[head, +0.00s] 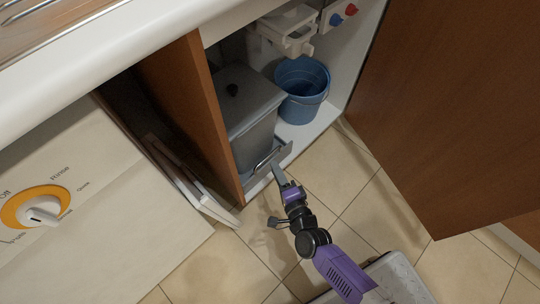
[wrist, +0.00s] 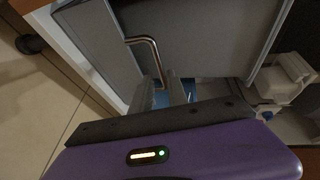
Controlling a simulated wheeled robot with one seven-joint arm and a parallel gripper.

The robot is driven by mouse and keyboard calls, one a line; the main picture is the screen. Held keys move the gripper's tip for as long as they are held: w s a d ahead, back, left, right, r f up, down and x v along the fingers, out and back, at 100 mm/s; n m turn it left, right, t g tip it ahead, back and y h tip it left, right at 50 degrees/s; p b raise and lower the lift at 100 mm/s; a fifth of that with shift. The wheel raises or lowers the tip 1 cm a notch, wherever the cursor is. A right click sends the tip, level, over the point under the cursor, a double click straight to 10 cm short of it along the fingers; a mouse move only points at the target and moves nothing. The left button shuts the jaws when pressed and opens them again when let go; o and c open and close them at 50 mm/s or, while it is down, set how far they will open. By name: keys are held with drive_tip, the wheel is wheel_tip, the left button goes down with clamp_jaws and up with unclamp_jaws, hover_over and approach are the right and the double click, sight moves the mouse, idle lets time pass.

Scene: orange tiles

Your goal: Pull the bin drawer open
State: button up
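The grey bin (head: 250,100) stands inside the open cabinet on a pull-out drawer with a low grey front (head: 283,156). A bent metal handle (head: 267,158) is on this front. In the wrist view the handle (wrist: 148,41) shows clearly against the grey front (wrist: 98,45). My gripper (head: 277,174) is low at the cabinet opening, at the handle. In the wrist view the fingertips (wrist: 164,90) are at the lower end of the handle, which seems to run down to them. I cannot tell whether they are closed on it. The drawer sits inside the cabinet.
A blue bucket (head: 302,90) stands right of the bin on the cabinet floor. The brown cabinet door (head: 450,100) hangs wide open at the right. A white appliance with an orange dial (head: 35,208) is at the left.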

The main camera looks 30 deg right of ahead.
sight(269, 156)
drive_tip(key=b+x, duration=0.2)
drive_tip(key=x, duration=0.4)
drive_tip(key=shift+w+f, duration=0.1)
drive_tip(key=shift+w, duration=0.3)
drive_tip(key=shift+c, duration=0.3)
clamp_jaws()
drive_tip(key=shift+s, duration=0.1)
idle(0.7)
